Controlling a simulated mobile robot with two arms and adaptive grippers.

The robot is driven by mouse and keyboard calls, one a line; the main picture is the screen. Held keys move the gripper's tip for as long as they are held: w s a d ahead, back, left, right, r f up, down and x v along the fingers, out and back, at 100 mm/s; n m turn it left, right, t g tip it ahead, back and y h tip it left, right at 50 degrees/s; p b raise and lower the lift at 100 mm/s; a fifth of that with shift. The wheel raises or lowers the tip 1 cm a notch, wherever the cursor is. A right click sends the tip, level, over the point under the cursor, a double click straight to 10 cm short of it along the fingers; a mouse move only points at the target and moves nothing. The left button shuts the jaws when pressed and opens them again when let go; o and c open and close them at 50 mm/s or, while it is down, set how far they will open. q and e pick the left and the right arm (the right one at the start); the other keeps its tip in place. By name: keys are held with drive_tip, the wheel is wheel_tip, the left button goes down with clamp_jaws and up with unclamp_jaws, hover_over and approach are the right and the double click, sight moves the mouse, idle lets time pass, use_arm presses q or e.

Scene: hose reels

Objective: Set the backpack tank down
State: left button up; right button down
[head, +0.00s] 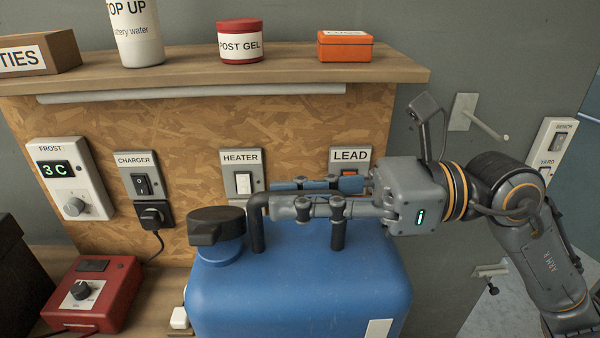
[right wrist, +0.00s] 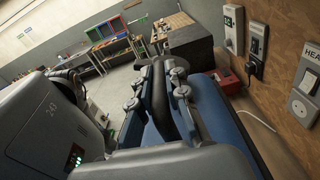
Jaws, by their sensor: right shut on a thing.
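The backpack tank (head: 300,285) is a blue tank with a black screw cap (head: 216,226) and a black carrying handle (head: 257,232) on top. It looks upright in the lower middle of the head view. My right gripper (head: 272,197) comes in from the right and is shut on the handle, one finger on each side. The handle (right wrist: 159,92) also shows between the fingers in the right wrist view, with blue tank below. The tank's underside is out of frame, so I cannot tell whether it rests on anything. My left gripper is not in view.
A wooden bench (head: 150,300) with a red control box (head: 92,292) lies left of the tank. Behind it, a board carries switches and a plugged charger socket (head: 154,215). A shelf (head: 200,75) with containers overhangs the board. A wall peg (head: 485,122) sticks out at right.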

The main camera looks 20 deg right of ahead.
drive_tip(key=shift+w+d+p, duration=0.15)
drive_tip(key=shift+w+p, duration=0.2)
drive_tip(key=shift+p, duration=0.4)
drive_tip(key=w, duration=0.1)
drive_tip(key=w+d+f+p, duration=0.1)
drive_tip(key=w, duration=0.1)
drive_tip(key=w+f, duration=0.1)
drive_tip(key=shift+w+d+f, duration=0.2)
drive_tip(key=shift+w, duration=0.2)
drive_tip(key=w+d+f+p, duration=0.1)
drive_tip(key=w+f+p, duration=0.3)
drive_tip(key=f, duration=0.4)
drive_tip(key=shift+w+f, duration=0.15)
drive_tip(key=shift+f, duration=0.15)
drive_tip(key=c, duration=1.7)
unclamp_jaws()
drive_tip(key=shift+d+f, duration=0.1)
drive_tip(key=shift+f, duration=0.15)
drive_tip(key=o, duration=0.4)
drive_tip(key=shift+c, duration=0.2)
